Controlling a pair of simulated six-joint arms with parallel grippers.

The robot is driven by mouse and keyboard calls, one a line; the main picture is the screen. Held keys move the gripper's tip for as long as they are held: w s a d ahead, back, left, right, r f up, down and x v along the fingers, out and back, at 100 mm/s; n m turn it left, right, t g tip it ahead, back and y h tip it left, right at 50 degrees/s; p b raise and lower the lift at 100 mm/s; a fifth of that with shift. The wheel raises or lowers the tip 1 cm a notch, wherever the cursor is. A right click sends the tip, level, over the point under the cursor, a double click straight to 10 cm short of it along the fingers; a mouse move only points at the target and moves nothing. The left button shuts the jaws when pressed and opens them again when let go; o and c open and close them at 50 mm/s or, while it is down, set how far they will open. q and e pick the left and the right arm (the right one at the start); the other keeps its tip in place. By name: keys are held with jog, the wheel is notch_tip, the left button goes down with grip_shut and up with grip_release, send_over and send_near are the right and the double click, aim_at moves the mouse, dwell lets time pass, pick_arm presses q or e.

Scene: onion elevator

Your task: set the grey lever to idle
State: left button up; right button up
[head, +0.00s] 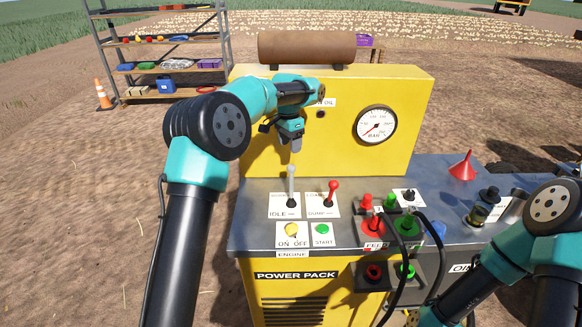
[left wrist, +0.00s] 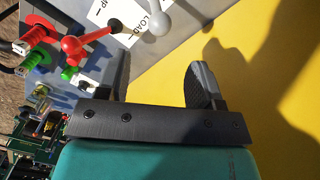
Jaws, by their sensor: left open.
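The grey lever (head: 291,186) stands up from a white plate marked IDLE (head: 278,212) on the yellow power pack's grey top. Its grey knob (left wrist: 157,23) shows at the top of the left wrist view, beside a plate edge reading LOAD. My left gripper (head: 295,146) is above and behind the lever in the head view, pointing down. In the left wrist view its fingers (left wrist: 160,80) are apart with nothing between them, and the knob lies beyond them, not gripped. My right arm shows at the lower right of the head view, but its gripper is out of view.
A red lever (head: 332,192) stands just right of the grey one. ON/OFF and START controls (head: 322,229) sit in front. The yellow back panel (head: 345,130) with a gauge (head: 376,124) rises close behind my left gripper. Red and green connectors with black hoses (head: 392,222) stand to the right.

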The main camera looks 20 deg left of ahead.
aim_at(291, 165)
pick_arm(q)
jog(key=f, duration=0.9)
jog(key=shift+s+d+f, duration=0.15)
jog(key=shift+s+d, duration=0.05)
jog(key=shift+d, duration=0.05)
jog(key=shift+c, duration=0.3)
grip_shut()
